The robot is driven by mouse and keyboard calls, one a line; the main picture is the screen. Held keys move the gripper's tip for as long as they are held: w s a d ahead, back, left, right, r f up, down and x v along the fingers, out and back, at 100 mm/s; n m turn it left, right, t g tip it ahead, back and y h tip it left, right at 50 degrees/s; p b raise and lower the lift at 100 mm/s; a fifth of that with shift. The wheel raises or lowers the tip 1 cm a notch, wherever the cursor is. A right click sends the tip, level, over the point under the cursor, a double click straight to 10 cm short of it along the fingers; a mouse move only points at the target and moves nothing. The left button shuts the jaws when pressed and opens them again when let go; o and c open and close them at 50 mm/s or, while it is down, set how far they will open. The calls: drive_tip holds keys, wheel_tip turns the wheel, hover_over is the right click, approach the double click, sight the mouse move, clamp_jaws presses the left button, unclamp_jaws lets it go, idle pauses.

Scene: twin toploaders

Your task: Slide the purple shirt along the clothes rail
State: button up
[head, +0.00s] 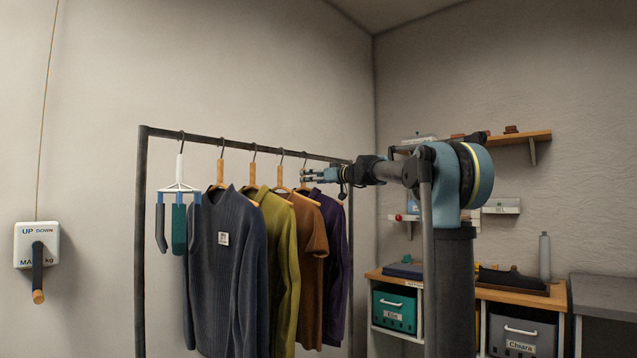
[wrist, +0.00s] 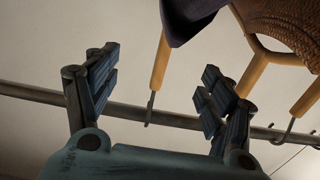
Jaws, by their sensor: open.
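The purple shirt (head: 335,262) hangs from the clothes rail (head: 215,142) at its right end, partly hidden behind a brown shirt (head: 310,235). In the wrist view, a dark purple edge of it (wrist: 183,22) shows at the top. Its wooden hanger (wrist: 159,65) appears between my fingers, with its hook (wrist: 150,108) at the rail (wrist: 180,118). My gripper (wrist: 160,68) is open, one finger either side of the hanger in the picture. I see no contact. In the head view my gripper (head: 306,178) is at hanger height by the brown and purple shirts.
A sock hanger (head: 179,187), a blue-grey sweater (head: 225,270) and an olive shirt (head: 280,260) hang farther left. The brown shirt's hanger (wrist: 262,60) is close beside my right finger in the wrist view. A cabinet with bins (head: 395,310) stands at right.

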drive_tip(key=shift+x, duration=2.95)
drive_tip(key=shift+c, duration=0.2)
clamp_jaws()
